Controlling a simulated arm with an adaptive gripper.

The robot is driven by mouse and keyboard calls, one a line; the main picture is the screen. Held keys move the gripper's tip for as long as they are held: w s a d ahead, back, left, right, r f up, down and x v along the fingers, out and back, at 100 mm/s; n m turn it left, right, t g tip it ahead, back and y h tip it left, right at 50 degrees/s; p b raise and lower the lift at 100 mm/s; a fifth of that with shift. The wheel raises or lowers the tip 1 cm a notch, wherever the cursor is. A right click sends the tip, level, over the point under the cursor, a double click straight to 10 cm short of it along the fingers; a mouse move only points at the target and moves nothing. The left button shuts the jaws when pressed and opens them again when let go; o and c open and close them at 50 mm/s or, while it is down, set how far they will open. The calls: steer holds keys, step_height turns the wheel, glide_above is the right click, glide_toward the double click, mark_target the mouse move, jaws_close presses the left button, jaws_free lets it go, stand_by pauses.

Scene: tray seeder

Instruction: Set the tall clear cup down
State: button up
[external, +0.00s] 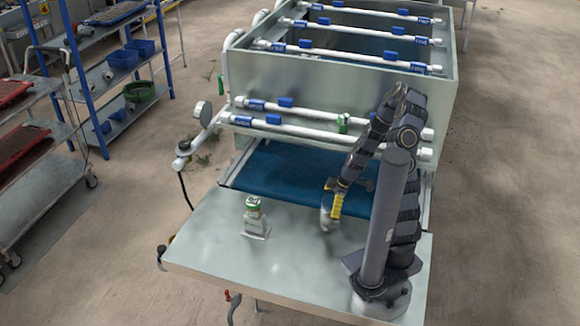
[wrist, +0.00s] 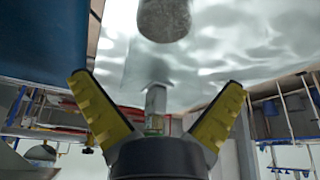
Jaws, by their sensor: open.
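The tall clear cup (external: 327,217) looks like a greyish, see-through shape on the metal table, right of the middle in the external view. My gripper (external: 337,203) is right beside and above it, partly covering it. I cannot tell from this view whether they touch. In the wrist view my gripper (wrist: 158,84) has its yellow fingers spread wide with nothing between them. A grey, rounded, speckled body at the top of that view, beyond the fingertips, seems to be the cup (wrist: 165,18), cut off by the frame edge.
A green-lidded jar (external: 254,207) stands on the table to the left. A blue belt (external: 285,177) runs behind it under the seeder's white pipes (external: 335,138). The metal table (external: 215,250) is bare at front left. Shelving (external: 120,65) stands far left.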

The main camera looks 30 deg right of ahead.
steer(key=v, duration=1)
steer(key=s+a+r+m+g+h, duration=0.1)
steer(key=s+a+r+m+h, duration=0.1)
steer(key=s+r+m, duration=0.4)
steer(key=s+a+r+m+g+h, duration=0.2)
steer(key=s+r+m, duration=0.5)
steer(key=s, duration=0.5)
steer(key=shift+r+m+g, duration=0.2)
steer(key=shift+m+g, duration=0.1)
